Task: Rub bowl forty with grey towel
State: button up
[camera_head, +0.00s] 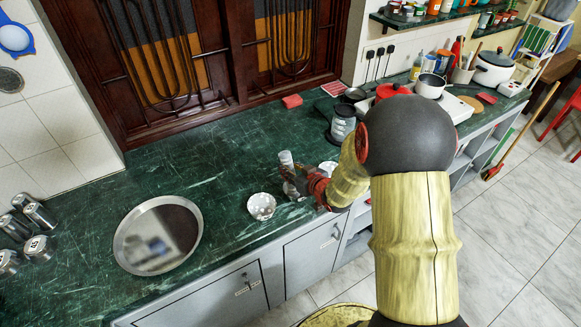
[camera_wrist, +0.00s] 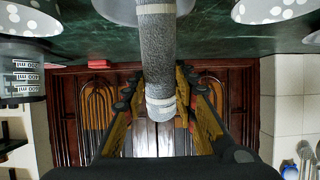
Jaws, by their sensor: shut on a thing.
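My gripper (camera_head: 297,181) is over the green counter (camera_head: 234,160), shut on a rolled grey towel (camera_head: 286,158). In the wrist view the towel (camera_wrist: 161,50) stands between the fingers (camera_wrist: 160,82) as a grey roll with pale end bands. A white bowl (camera_head: 262,206) sits just left of my gripper. Another white bowl (camera_head: 328,167) is behind and right of it, partly hidden by my arm. The wrist view shows a white-spotted bowl (camera_wrist: 262,9) and a plain pale bowl rim (camera_wrist: 116,10) behind the towel. No bowl's number is readable, so I cannot tell which is bowl forty.
A large round metal tray (camera_head: 124,247) lies on the left. Metal canisters (camera_head: 40,215) stand at the far left. A marked jug (camera_head: 343,124) stands behind my arm, with a stove and white pot (camera_head: 430,86) farther right. The counter behind the tray is clear.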

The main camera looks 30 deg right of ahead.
jog(key=shift+s+d, duration=0.25)
jog(key=shift+s, duration=0.35)
jog(key=shift+s+d+p, duration=0.1)
jog(key=shift+d+p, duration=0.2)
jog(key=shift+d, duration=0.1)
jog(key=shift+w+d, duration=0.25)
jog(key=shift+w, duration=0.85)
jog(key=shift+a, duration=0.1)
jog(key=shift+w+a, duration=0.15)
jog(key=shift+a, duration=0.1)
